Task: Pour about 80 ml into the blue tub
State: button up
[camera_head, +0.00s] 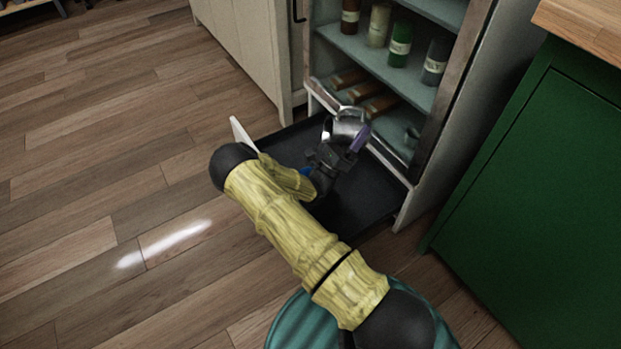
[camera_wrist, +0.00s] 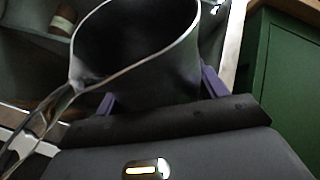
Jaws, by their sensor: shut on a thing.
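A shiny metal jug (camera_head: 348,126) is held by my gripper (camera_head: 345,142) above an open dark drawer. In the wrist view the jug (camera_wrist: 140,60) shows its wide rim and dark inside, with a metal handle at left. The purple fingers of my gripper (camera_wrist: 160,92) press on both sides of its body. The jug looks tilted in the head view; I cannot see any liquid level. A small blue patch (camera_head: 306,171) shows beside my wrist, mostly hidden by my arm. I cannot tell whether it is the blue tub.
The dark drawer (camera_head: 365,205) is pulled out below an open cabinet. Its shelves (camera_head: 400,82) hold several bottles and lying brown items. A green cabinet (camera_head: 560,190) stands at right, a cream cabinet (camera_head: 245,45) behind. The wooden floor (camera_head: 110,150) is clear at left.

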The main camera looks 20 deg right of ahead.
jog(key=shift+s+r+n+t, duration=0.1)
jog(key=shift+r+n+t, duration=0.15)
jog(key=shift+n+t, duration=0.05)
jog(key=shift+d, duration=0.1)
jog(key=shift+d+r+t, duration=0.15)
jog(key=shift+t, duration=0.25)
jog(key=shift+d+n, duration=0.1)
jog(key=shift+n, duration=0.2)
jog(key=shift+r+n+t+p, duration=0.15)
jog(key=shift+n+t+p, duration=0.15)
jog(key=shift+t+p, duration=0.1)
jog(key=shift+d+r+t, duration=0.1)
jog(key=shift+d+t, duration=0.1)
jog(key=shift+t, duration=0.1)
